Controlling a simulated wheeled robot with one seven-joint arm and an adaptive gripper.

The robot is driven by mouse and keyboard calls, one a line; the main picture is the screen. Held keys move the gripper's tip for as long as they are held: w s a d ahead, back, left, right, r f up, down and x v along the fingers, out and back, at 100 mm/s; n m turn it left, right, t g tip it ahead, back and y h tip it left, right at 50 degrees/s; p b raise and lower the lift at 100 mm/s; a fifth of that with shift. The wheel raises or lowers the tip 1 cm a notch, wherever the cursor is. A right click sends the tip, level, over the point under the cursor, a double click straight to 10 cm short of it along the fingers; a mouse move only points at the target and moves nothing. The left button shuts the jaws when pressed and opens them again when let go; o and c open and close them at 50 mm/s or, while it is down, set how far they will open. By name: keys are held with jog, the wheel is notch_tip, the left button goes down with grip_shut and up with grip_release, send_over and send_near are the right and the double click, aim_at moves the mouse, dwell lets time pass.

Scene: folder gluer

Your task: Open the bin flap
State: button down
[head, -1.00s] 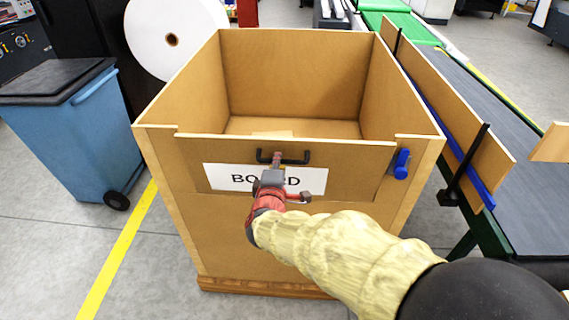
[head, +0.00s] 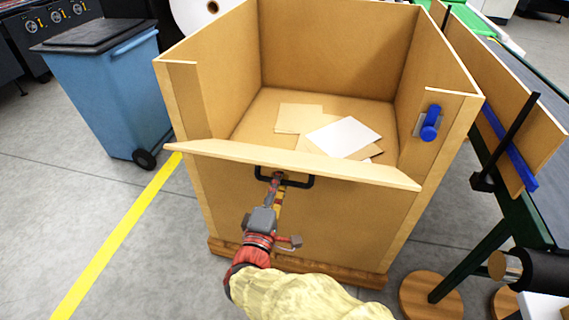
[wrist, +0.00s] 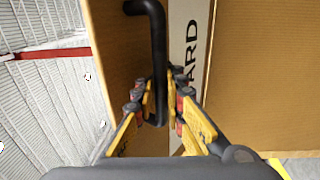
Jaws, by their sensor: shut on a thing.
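The large cardboard-brown bin (head: 330,60) stands in front of me in the head view. Its front flap (head: 300,165) is tilted outward and down, leaving a gap in the front wall. My gripper (head: 278,180) is shut on the black handle (head: 312,182) on the flap's outer face. In the wrist view my gripper's fingers (wrist: 158,100) sit on both sides of the handle bar (wrist: 157,50). Part of the flap's white label (wrist: 187,60) shows beside it. A blue latch knob (head: 431,124) is on the right part of the bin's front wall.
Flat sheets (head: 343,136) lie inside the bin. A blue wheeled bin (head: 105,95) stands at the left. A conveyor (head: 545,110) with a board along its side runs at the right. Open floor lies left of the bin, past a yellow line (head: 120,235).

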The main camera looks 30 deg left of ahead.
jog(key=s+f+t+y, duration=0.1)
jog(key=s+f+t, duration=0.2)
jog(key=f, duration=0.8)
jog(key=shift+d+f+t, duration=0.3)
jog(key=shift+f+t, duration=0.05)
jog(key=shift+t, duration=0.15)
jog(key=c, duration=1.9)
grip_release()
jog(key=shift+s, duration=0.1)
jog(key=v, duration=1.2)
jog(key=shift+c, duration=0.3)
